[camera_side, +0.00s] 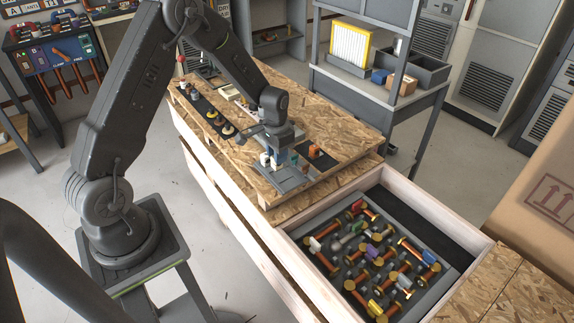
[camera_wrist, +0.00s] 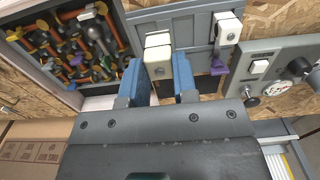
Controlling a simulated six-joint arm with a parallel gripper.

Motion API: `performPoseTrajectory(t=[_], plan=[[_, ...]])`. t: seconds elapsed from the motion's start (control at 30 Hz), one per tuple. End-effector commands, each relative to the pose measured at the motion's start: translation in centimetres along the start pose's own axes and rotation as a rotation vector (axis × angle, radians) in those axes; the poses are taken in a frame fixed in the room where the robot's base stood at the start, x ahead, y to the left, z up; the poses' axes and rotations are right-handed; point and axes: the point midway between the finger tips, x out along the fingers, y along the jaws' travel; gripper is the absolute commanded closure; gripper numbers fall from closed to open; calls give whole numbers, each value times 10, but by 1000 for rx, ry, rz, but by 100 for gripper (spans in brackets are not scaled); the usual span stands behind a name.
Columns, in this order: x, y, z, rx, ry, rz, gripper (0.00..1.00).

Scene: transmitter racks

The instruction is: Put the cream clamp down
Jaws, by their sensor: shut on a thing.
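My gripper (camera_wrist: 160,80) has two blue fingers, shut on the cream clamp (camera_wrist: 158,52), a pale block, in the wrist view. The clamp is at the near edge of a grey tray (camera_wrist: 184,30); whether it touches the tray, I cannot tell. In the side view my gripper (camera_side: 281,157) is low over the bench beside the grey tray (camera_side: 293,182), and the held clamp is too small to make out surely.
Another whitish piece (camera_wrist: 228,28) and a purple part (camera_wrist: 218,66) are right of the clamp. A grey panel with knobs (camera_wrist: 290,75) lies farther right. A wooden crate (camera_side: 300,268) holds many coloured parts. An orange piece (camera_side: 314,151) stands right of my gripper.

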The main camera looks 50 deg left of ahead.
Motion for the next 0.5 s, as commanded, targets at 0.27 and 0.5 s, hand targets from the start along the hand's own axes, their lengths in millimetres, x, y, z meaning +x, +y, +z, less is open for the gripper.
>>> performPoseTrajectory(t=[0.27, 0.5], plan=[[-36, -46, 37, -5, 4, -1, 97], [-52, -73, 55, -4, 3, -2, 97]])
